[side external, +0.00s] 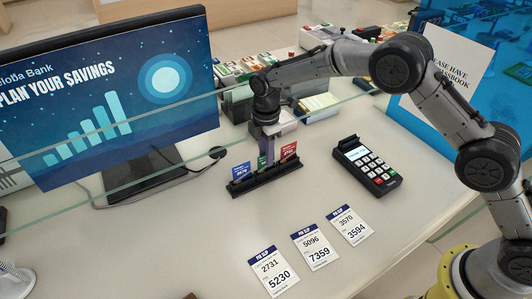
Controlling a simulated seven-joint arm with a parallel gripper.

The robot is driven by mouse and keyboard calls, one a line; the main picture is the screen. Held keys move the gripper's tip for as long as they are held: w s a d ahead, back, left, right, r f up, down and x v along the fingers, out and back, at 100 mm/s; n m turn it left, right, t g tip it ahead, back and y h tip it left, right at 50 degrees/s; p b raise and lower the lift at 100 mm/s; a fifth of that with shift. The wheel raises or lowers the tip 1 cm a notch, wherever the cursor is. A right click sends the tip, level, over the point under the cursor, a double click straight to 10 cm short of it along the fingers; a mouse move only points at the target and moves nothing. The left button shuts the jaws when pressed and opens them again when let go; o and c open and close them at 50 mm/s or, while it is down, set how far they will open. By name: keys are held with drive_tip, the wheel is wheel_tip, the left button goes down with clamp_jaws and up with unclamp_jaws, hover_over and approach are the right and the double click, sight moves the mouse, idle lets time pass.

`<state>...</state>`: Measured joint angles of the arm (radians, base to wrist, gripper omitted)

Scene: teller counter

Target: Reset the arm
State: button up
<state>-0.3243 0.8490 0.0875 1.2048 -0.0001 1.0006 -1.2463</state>
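My gripper (267,150) points down over a black card holder (268,178) on the counter. The holder carries a blue card (241,171), a green card (262,162) and a red card (289,151) standing upright in a row. My gripper's end is small in the view and overlaps the middle of the row, by the green card. Whether its fingers are open or shut, or touch a card, I cannot tell. My arm reaches in from the right, bent over the counter.
A card terminal (367,166) stands right of the holder. A large monitor (110,95) stands at the left. A glass pane edge (130,182) crosses the counter near my gripper. Trays with stacked items (240,98) sit behind. The front right counter is clear.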

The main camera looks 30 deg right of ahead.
drive_tip(key=shift+r, duration=0.1)
drive_tip(key=shift+r, duration=3.45)
